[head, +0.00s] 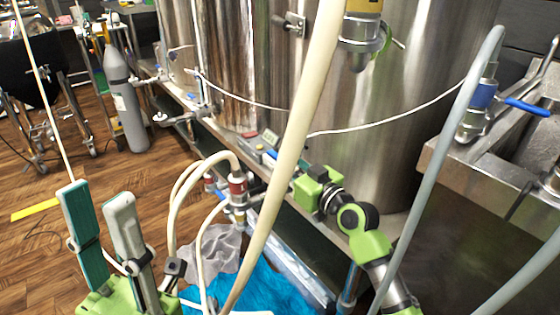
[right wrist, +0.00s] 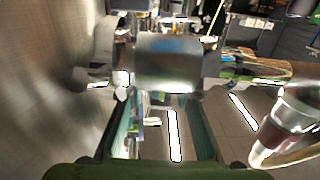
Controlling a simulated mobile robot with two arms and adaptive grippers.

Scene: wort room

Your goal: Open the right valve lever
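A valve with a blue lever (head: 527,107) sits at the right, above the sink edge. Another small blue part (head: 270,154), perhaps a valve lever, shows low in front of the large steel tank, just left of my right gripper. My right gripper (head: 287,176) points left there; its fingers are mostly hidden by a pale hose. In the right wrist view its two teal finger pads (right wrist: 160,130) stand apart with nothing clearly held, and a blurred metallic block (right wrist: 168,62) is just beyond them. My left gripper (head: 103,208) is open and empty at lower left.
The steel tank (head: 390,120) stands close behind my right gripper. A pale hose (head: 290,150) crosses in front of it. A pipe fitting with a red band (head: 237,186) and hoses are to its left. A grey gas cylinder (head: 124,100) stands on the wooden floor.

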